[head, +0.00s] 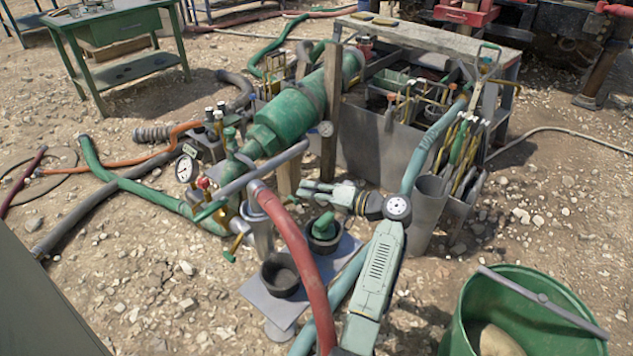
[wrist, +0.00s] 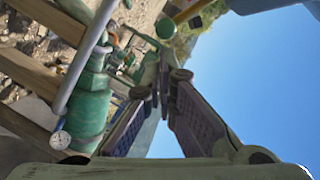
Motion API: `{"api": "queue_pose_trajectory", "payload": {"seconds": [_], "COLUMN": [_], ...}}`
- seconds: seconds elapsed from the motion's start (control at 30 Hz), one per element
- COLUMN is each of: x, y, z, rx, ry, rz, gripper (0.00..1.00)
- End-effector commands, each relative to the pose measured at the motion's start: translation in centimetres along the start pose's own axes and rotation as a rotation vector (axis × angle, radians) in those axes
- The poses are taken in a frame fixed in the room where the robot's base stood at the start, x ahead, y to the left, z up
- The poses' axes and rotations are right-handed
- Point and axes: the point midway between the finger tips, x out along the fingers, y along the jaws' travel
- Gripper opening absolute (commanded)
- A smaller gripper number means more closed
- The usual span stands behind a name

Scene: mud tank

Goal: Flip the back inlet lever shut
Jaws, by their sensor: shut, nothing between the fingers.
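The green pump body (head: 285,120) lies slantwise in the middle of the head view, with inlet fittings at its lower left end. A lever with a yellow stem and green grip (head: 238,243) hangs at that end, and a teal lever (head: 210,211) sits above it. I cannot tell which one is the back inlet lever. My gripper (head: 308,189) is shut and empty, to the right of these fittings and apart from them. In the wrist view the fingertips (wrist: 160,88) meet, with the green body (wrist: 85,115) to their left. A round green knob (wrist: 166,28) on a yellow stem shows above them.
A long grey bar (head: 250,177) crosses above the fittings. A red hose (head: 295,245) arches in front of them, near my arm. Black cups (head: 280,275) stand on a plate below. A gauge (head: 186,168) stands left, a grey bin (head: 430,215) right, a green bucket (head: 470,310) lower right.

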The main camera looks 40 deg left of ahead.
Motion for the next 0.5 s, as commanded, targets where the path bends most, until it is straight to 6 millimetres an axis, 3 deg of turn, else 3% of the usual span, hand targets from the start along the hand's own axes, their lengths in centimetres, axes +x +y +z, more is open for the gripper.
{"api": "queue_pose_trajectory", "payload": {"seconds": [0.37, 0.5], "x": [0.0, 0.2], "y": [0.1, 1.4], "z": [0.2, 1.3], "rx": [0.008, 0.159], "ry": [0.0, -0.001], "rz": [-0.002, -0.036], "gripper": [0.0, 0.0]}}
